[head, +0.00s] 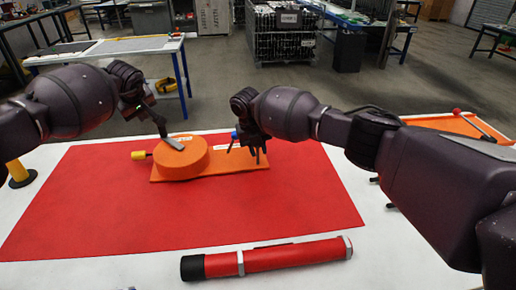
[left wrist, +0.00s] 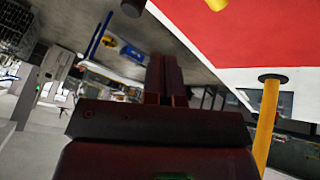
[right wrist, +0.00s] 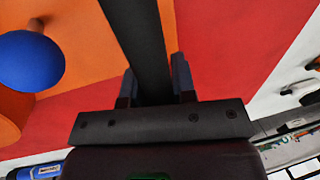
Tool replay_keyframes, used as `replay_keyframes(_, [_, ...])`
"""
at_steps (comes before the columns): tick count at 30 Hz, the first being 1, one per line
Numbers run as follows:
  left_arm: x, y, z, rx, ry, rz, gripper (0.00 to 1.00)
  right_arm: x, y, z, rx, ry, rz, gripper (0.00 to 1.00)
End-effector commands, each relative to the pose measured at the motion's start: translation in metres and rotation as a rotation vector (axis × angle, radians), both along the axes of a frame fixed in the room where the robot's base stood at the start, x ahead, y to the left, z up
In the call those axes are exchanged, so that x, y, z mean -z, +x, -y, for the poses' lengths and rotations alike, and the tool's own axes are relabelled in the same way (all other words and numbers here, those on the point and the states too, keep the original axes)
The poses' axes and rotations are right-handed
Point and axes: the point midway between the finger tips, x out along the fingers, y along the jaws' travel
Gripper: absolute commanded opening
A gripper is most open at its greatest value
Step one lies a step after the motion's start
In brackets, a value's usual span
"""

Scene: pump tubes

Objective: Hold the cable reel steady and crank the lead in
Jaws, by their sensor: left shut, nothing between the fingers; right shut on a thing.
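The cable reel's round orange drum (head: 183,158) sits on a flat orange base (head: 232,167) on the red mat. A grey flat piece (head: 172,143) lies on the drum's top. A yellow lead end (head: 139,155) sticks out at the drum's left. A blue knob (head: 234,135) stands by my right gripper and shows large in the right wrist view (right wrist: 30,61). My right gripper (head: 256,152) is shut on a black bar (right wrist: 142,35) above the base's right end. My left gripper (head: 161,128) is shut and empty at the drum's upper left; its fingers show in the left wrist view (left wrist: 165,75).
A red tube with a black end (head: 270,259) lies at the mat's front edge. A yellow post (head: 17,170) stands at the table's left. An orange tray (head: 455,125) is at the right. The red mat (head: 90,205) is clear at front left.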

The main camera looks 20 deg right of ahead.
Motion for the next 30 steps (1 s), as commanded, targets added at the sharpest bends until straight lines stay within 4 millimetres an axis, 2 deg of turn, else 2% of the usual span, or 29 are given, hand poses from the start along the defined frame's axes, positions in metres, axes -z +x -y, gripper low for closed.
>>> replay_keyframes(5, [-0.004,-0.013,-0.006,0.023,0.005,0.001,0.0,0.004,-0.001,0.001,-0.002,-0.005,-0.005,0.0])
replay_keyframes(12, [-0.008,-0.03,0.008,0.028,-0.002,-0.002,0.0,0.004,-0.001,0.001,-0.002,-0.005,-0.005,0.0])
replay_keyframes(14, [-0.006,-0.03,0.007,0.014,-0.004,-0.004,0.0,0.004,-0.001,0.001,-0.002,-0.005,-0.005,0.0])
replay_keyframes(19, [0.007,-0.03,0.006,0.008,-0.007,-0.007,0.0,0.004,-0.001,0.001,-0.002,-0.005,-0.006,0.0])
replay_keyframes(30, [0.05,-0.03,0.006,0.008,-0.006,-0.006,0.0,0.004,-0.001,0.001,-0.002,-0.005,-0.006,0.0])
